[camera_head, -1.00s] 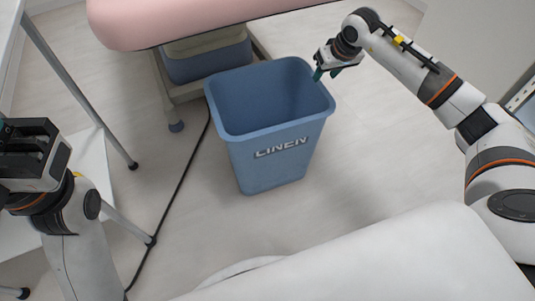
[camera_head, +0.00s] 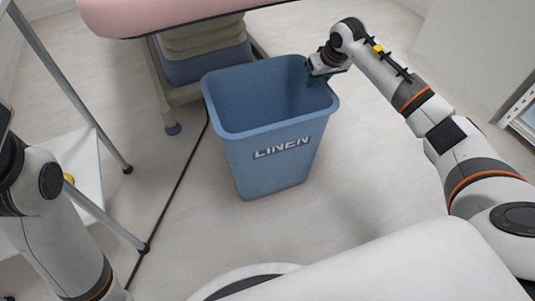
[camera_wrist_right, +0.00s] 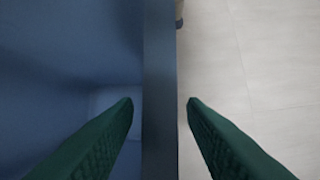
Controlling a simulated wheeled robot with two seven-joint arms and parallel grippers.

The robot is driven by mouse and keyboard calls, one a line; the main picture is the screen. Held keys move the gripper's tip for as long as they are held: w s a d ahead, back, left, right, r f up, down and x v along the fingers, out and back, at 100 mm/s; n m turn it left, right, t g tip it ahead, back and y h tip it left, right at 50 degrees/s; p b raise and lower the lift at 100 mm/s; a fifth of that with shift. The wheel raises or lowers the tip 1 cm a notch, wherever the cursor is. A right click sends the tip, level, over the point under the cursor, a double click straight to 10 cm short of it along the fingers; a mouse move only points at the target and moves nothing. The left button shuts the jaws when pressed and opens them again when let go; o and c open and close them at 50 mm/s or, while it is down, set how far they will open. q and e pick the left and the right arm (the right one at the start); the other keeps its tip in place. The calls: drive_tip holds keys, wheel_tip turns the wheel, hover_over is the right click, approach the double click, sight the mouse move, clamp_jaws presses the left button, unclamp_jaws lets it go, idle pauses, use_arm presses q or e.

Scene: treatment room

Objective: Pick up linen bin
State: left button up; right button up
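The linen bin (camera_head: 268,165) is a blue, open-topped, tapered tub with LINEN lettered on its front, standing upright on the floor in the head view. My right gripper (camera_head: 314,82) is at the bin's right rim, toward the back corner. In the right wrist view its two green fingers (camera_wrist_right: 160,102) are apart, one on each side of the bin's rim (camera_wrist_right: 159,60). A gap shows on both sides of the rim, so the fingers are open around it. The bin looks empty. My left arm is at the left edge, with its gripper out of the picture.
A dark cable (camera_head: 178,190) runs along the floor left of the bin. A white metal-legged stand (camera_head: 100,130) is at left. Floor right of the bin is clear.

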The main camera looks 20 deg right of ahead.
clamp_jaws()
idle(1.1)
